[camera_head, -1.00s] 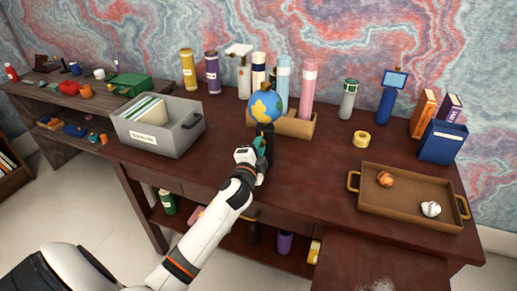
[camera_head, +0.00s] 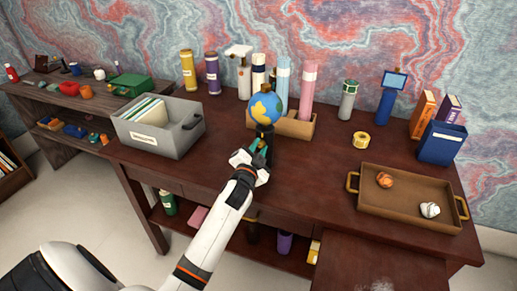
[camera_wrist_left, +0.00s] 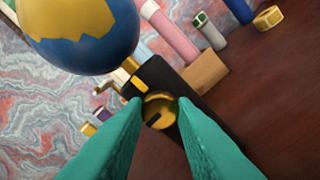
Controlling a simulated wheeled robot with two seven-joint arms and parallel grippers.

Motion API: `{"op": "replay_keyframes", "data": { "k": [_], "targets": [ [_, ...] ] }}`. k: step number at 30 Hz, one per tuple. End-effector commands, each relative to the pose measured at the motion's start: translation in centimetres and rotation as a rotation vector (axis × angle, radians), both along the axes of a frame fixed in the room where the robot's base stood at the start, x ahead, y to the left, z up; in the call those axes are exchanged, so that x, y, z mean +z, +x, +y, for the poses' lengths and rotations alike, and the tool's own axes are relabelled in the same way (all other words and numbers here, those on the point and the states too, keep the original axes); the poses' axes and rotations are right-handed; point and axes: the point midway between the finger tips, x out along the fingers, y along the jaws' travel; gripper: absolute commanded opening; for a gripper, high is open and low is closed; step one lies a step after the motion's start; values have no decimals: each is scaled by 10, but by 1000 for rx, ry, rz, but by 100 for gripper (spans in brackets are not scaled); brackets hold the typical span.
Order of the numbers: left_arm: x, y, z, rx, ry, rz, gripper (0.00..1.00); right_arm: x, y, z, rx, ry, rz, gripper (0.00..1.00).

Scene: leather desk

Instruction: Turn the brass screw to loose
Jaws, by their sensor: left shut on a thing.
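The brass screw (camera_wrist_left: 159,110) shows in the left wrist view as a round gold head with a dark slot, on the dark stand (camera_wrist_left: 188,85) under the globe. The blue and yellow globe (camera_head: 266,108) stands on the desk; it also fills the top left of the left wrist view (camera_wrist_left: 80,30). My left gripper (camera_head: 259,146) is at the front of the stand. Its green fingers (camera_wrist_left: 158,112) are shut on the brass screw, one on each side of its head. In the head view the screw is hidden by my gripper. My right gripper is out of view.
A grey bin of folders (camera_head: 158,128) stands left of the globe. Behind it are several cylinders and a tan box (camera_head: 296,127). A brown tray (camera_head: 400,208) with two crumpled balls lies right.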

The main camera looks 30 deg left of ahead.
Motion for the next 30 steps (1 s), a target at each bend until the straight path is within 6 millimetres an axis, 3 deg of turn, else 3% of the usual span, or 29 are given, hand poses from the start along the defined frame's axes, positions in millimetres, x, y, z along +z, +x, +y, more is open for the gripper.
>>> {"op": "replay_keyframes", "data": {
  "k": [8,9,13,23,30],
  "targets": [
    [-1,0,0,1,-1,2,1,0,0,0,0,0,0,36],
    [-1,0,0,1,-1,2,27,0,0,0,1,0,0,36],
    [-1,0,0,1,0,2,46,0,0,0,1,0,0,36],
    [-1,-4,-1,0,1,2,46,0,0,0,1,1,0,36],
    [-3,-41,-13,-1,0,4,46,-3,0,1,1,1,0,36]
  ]
}}
